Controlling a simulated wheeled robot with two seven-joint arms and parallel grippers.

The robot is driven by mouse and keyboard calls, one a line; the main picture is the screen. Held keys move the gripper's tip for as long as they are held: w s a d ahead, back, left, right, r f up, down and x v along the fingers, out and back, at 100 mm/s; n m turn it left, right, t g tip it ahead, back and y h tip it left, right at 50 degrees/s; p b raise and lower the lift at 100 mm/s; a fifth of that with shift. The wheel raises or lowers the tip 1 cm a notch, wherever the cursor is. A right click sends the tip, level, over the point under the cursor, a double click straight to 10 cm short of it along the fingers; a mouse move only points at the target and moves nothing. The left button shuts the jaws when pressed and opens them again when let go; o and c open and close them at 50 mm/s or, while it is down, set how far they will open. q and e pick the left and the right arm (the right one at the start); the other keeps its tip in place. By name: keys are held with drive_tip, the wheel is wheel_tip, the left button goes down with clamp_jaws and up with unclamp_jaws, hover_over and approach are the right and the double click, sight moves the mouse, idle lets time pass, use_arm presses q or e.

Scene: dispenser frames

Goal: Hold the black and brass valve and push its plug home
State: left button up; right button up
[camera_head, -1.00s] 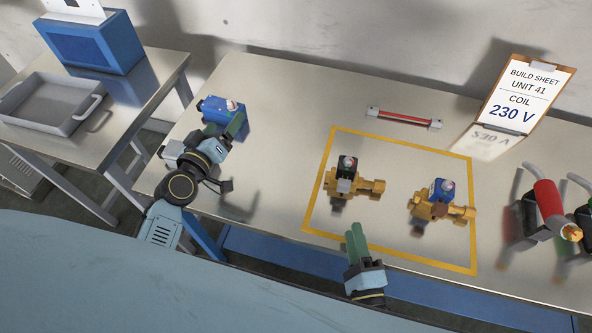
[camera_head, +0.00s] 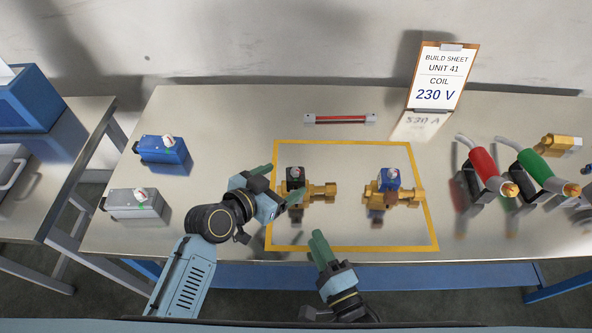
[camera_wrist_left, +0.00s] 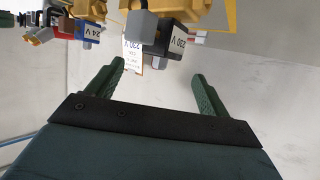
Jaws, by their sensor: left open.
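The black and brass valve (camera_head: 319,191) stands in the left half of the yellow outlined area, its black coil (camera_head: 296,176) on top. My left gripper (camera_head: 279,184) is open at the valve's left side, its fingers near the coil. In the left wrist view the black coil (camera_wrist_left: 177,38) and a grey plug (camera_wrist_left: 141,24) at its side appear beyond the open, empty fingertips. I cannot tell whether a gap remains between plug and coil. My right gripper (camera_head: 318,247) is at the table's front edge, below the valve; its fingers look close together.
A blue and brass valve (camera_head: 407,195) stands to the right inside the yellow outline. A blue box (camera_head: 163,150) and a grey box (camera_head: 134,204) lie at left. Red (camera_head: 482,162) and green (camera_head: 534,165) handled tools stand at right. A build sheet (camera_head: 437,85) reads 230 V.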

sight(292, 175)
use_arm(q)
drive_tip(key=x, duration=0.8)
drive_tip(key=c, duration=1.4)
